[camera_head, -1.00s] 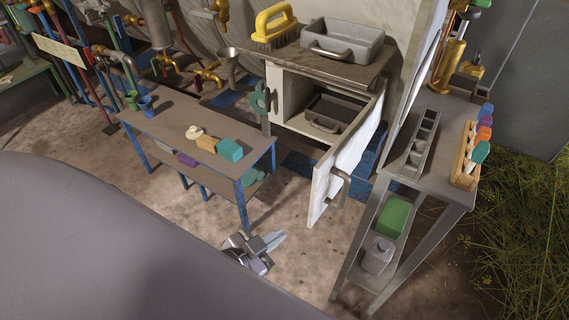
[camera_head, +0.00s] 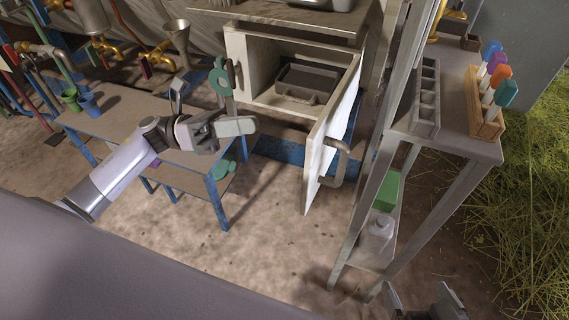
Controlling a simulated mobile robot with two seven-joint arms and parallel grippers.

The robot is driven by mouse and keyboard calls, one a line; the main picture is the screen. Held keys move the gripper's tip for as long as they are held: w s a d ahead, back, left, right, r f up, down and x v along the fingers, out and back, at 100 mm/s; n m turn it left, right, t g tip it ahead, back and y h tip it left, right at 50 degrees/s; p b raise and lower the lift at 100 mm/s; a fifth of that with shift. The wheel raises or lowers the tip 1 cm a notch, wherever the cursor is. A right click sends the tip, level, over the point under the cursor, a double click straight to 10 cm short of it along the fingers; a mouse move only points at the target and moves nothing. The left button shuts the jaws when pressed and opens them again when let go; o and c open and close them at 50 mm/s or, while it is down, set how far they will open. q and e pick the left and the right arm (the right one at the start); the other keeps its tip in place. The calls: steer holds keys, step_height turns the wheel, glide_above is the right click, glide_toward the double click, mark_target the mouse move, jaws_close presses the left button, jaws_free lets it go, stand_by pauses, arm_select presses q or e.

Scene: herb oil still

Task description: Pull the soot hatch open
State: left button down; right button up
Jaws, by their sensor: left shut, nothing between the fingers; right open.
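The soot hatch (camera_head: 332,128) is a pale door on the right side of the low cabinet. It stands swung wide open, with a bent grey handle (camera_head: 338,165) on its face. My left gripper (camera_head: 238,127) is shut and empty, left of the door and in front of the cabinet's left edge. It is apart from the hatch handle. My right gripper (camera_head: 427,299) is open at the bottom edge, below the shelf stand, partly cut off and well away from the hatch.
The cabinet (camera_head: 240,62) holds a dark tray (camera_head: 308,83). A green lobed knob (camera_head: 220,78) is at its left. A blue-legged bench (camera_head: 118,120) stands left. A metal shelf stand (camera_head: 455,137) with a bottle rack (camera_head: 487,130) stands close right of the hatch. The floor in front is clear.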

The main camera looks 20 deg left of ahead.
arm_select(q)
steer(key=s+a+f+m+g+y+b, duration=0.1)
steer(key=a+m+g+y, duration=0.1)
steer(key=a+m+g, duration=0.4)
steer(key=s+d+m, duration=0.2)
steer(key=d, duration=1.3)
steer(key=shift+d+t+y+p, duration=0.2)
steer(key=shift+t+y+p, duration=0.1)
steer(key=shift+p, duration=0.15)
arm_select(e)
steer(key=shift+f, duration=0.7)
arm_select(q)
steer(key=shift+s, duration=0.1)
